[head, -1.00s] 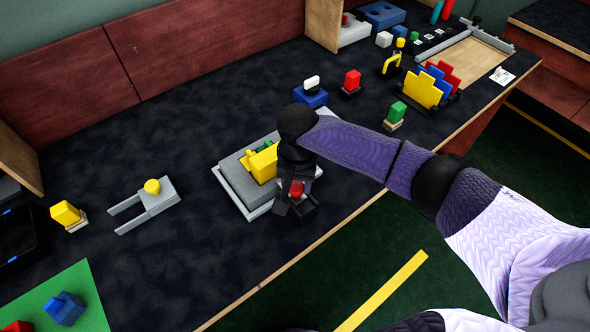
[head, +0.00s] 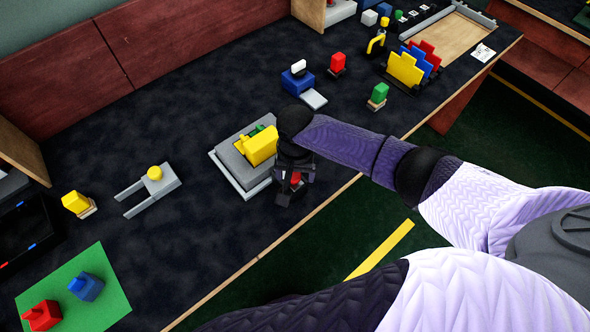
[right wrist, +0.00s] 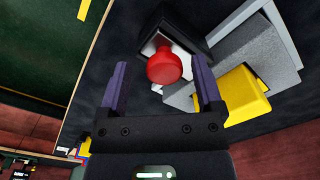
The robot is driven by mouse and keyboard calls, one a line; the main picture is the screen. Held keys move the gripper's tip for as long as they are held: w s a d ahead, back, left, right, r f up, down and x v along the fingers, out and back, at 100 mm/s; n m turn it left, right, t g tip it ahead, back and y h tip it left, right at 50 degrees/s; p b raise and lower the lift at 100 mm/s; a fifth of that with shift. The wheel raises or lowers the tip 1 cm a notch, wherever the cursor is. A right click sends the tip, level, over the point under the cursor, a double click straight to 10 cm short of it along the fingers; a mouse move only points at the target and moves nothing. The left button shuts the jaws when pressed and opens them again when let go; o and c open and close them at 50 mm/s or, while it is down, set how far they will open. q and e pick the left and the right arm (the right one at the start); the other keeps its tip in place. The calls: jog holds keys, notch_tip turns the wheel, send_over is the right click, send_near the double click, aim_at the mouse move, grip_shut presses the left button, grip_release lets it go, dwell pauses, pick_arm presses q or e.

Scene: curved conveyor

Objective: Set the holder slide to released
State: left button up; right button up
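A grey block fixture (head: 232,163) on a light plate stands mid-table in the head view, with a yellow block (head: 262,146) and a small green part (head: 256,130) on it. The right wrist view shows the grey fixture (right wrist: 262,55) and yellow block (right wrist: 245,95). A red round knob (right wrist: 165,67) on a white and black base sits beside the fixture; its red also shows in the head view (head: 295,177). My right gripper (right wrist: 160,62) is open, its fingers either side of the knob in that view. Contact cannot be told. Which part is the holder slide is not clear. My left gripper is out of view.
A grey fork-shaped piece with a yellow knob (head: 155,173) and a yellow block (head: 75,202) lie left. A green mat (head: 105,290) carries red and blue pieces. A blue box (head: 297,80) and green block (head: 379,93) stand behind my arm. The table's front edge is close.

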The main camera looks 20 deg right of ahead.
aim_at(295, 176)
notch_tip(295, 176, up, 10)
jog(key=p, duration=0.4)
jog(key=shift+p, duration=0.35)
jog(key=shift+f, duration=0.1)
